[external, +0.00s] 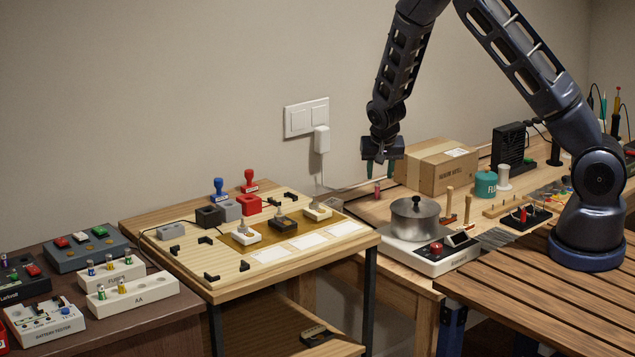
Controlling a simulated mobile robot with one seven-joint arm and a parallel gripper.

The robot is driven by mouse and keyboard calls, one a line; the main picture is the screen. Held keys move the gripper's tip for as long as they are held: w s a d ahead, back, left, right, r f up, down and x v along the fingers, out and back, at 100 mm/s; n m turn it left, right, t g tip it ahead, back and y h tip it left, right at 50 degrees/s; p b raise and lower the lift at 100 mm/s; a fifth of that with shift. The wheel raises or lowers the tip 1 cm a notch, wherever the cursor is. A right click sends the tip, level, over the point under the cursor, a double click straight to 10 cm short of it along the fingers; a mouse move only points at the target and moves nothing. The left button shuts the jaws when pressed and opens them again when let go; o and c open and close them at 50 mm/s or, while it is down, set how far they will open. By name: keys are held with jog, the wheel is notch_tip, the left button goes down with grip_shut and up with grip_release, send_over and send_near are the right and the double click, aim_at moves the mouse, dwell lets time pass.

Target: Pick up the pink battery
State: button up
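A small pink upright cylinder (377,189), which looks like the pink battery, stands near the back left of the wooden workbench (352,208). My gripper (380,172) hangs pointing down just above it in the picture. Its two teal fingers are apart, with nothing visible between them. The exact gap in height and depth between fingertips and battery cannot be told from this one view.
A cardboard box (435,166) stands close to the right of my gripper. A steel pot (415,218) sits on a white scale-like device in front. A white plug and cable (321,140) hang on the wall behind.

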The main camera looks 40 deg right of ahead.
aim_at(378, 186)
jog(key=shift+x, duration=3.1)
jog(key=shift+s+a+f, duration=0.1)
jog(key=shift+a, duration=0.1)
grip_shut()
